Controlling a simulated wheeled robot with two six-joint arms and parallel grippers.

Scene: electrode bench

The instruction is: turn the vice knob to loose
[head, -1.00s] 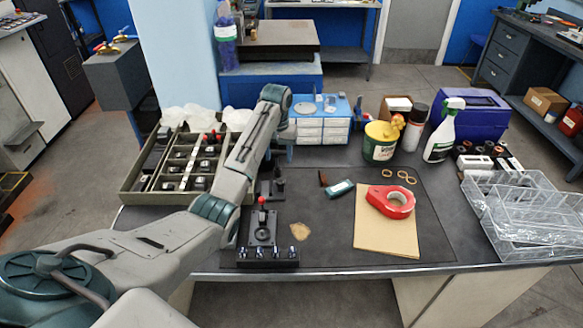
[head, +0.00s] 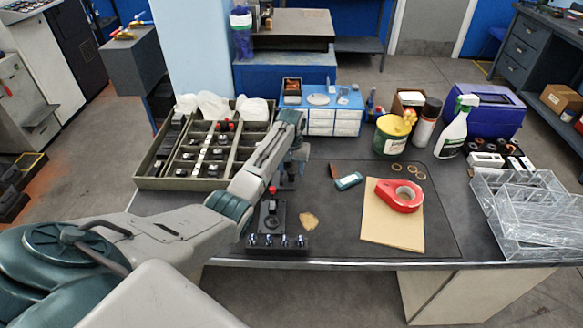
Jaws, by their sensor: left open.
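A small black fixture (head: 270,220) stands on the dark mat near the bench's front edge. It has an upright post with a red knob (head: 271,190) on top. A dark strip with several silver-topped knobs (head: 277,241) lies along its front. I cannot tell for sure which part is the vice knob. My left arm reaches over the bench from the left. My left gripper (head: 289,174) points down just behind and right of the red knob, open, seemingly apart from it. Its fingertips are dark and hard to make out. My right gripper is not in view.
A compartment tray (head: 143,178) with small parts stands behind left. A blue drawer unit (head: 335,121), yellow tub (head: 390,135) and spray bottle (head: 453,133) stand at the back. Red tape (head: 398,195) lies on brown paper (head: 392,235). Clear trays (head: 520,215) are at right. The mat's middle is mostly free.

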